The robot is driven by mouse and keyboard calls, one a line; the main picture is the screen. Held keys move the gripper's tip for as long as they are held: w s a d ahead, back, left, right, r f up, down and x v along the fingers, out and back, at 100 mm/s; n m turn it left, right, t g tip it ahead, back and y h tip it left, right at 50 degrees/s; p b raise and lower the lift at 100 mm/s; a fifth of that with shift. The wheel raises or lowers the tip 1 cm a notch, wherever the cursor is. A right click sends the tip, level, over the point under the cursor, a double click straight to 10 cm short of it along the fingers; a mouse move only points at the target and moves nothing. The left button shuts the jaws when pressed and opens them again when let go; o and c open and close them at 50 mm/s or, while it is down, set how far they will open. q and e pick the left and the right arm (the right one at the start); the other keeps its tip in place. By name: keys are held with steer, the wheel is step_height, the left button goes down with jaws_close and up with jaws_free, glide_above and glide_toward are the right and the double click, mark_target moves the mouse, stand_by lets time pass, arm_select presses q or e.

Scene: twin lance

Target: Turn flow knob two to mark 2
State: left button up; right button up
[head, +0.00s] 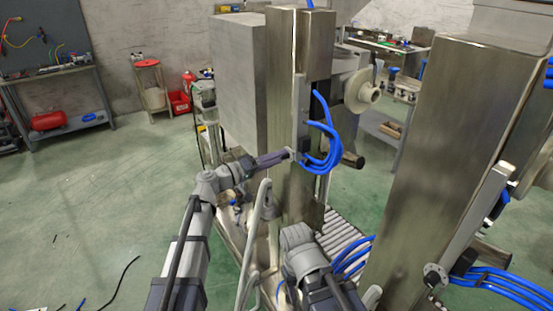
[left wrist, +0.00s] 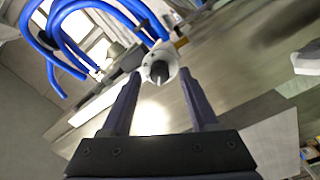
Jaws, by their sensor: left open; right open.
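My left gripper (head: 284,156) reaches in from the left to the front of the near steel column. In the left wrist view its two dark fingers (left wrist: 161,76) are apart. A small round pale knob (left wrist: 158,69) with a dark centre shows between and just beyond the fingertips; I cannot tell whether they touch it. In the head view this knob (head: 292,153) is tiny beside the fingertips. A similar round fitting (head: 435,275) is on the right column. No numbers or marks are readable. My right arm shows at the bottom centre, but its gripper jaws are not visible.
Blue hoses (head: 322,150) loop beside the knob, close to my left gripper, and show in the wrist view (left wrist: 75,35). The near steel column (head: 285,90) and right column (head: 440,140) stand close. More blue hoses (head: 505,285) hang lower right. The green floor at left is mostly clear.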

arm_select(q)
steer(key=v, duration=0.7)
steer(key=shift+s+a, duration=0.2)
steer(key=shift+a, duration=0.05)
